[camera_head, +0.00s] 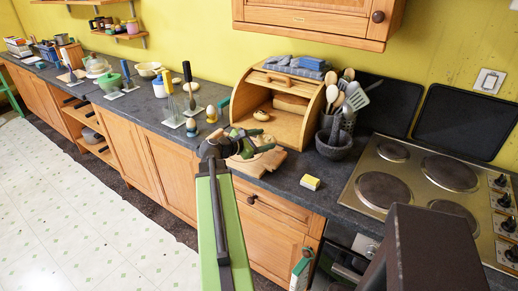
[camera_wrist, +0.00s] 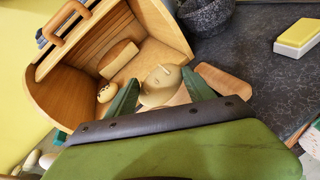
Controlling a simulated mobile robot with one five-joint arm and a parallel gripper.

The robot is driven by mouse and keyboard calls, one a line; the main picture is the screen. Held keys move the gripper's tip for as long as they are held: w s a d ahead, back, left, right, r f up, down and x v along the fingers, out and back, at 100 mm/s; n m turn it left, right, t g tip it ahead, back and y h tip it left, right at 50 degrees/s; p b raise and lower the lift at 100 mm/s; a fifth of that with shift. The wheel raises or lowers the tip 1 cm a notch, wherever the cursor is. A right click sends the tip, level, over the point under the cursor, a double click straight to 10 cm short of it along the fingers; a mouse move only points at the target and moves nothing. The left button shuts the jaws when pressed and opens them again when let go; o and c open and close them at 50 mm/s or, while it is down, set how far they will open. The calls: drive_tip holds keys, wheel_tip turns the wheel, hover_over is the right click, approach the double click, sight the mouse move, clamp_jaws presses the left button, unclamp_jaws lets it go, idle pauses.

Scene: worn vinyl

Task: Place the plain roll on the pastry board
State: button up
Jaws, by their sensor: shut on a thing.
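My gripper (camera_wrist: 162,84) is shut on a plain, smooth, pale roll (camera_wrist: 160,84), which sits between its two green fingers in the wrist view. In the head view, my gripper (camera_head: 240,146) is in front of the open bread bin and hides most of the roll. The pastry board (camera_wrist: 224,80) is pale wood; its right part shows beside the roll in the wrist view. The board also shows in the head view (camera_head: 270,160), below and around the gripper. The roll is over or at the board; I cannot tell whether they touch.
The open wooden bread bin (camera_head: 292,121) holds a loaf (camera_wrist: 118,58) and a scored roll (camera_wrist: 107,92). A dark stone mortar (camera_head: 334,145) stands right of the bin. A yellow and white sponge (camera_head: 310,182) lies near the counter's front edge. Egg cups stand left of the gripper.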

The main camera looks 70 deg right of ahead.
sight(262, 156)
wheel_tip(262, 156, down, 4)
drive_tip(key=b, duration=0.3)
drive_tip(key=shift+w+f, duration=0.1)
drive_tip(key=shift+w+r, duration=0.1)
drive_tip(key=shift+r, duration=0.15)
drive_tip(key=o, duration=1.1)
drive_tip(key=shift+c, duration=0.2)
drive_tip(key=shift+o, duration=0.2)
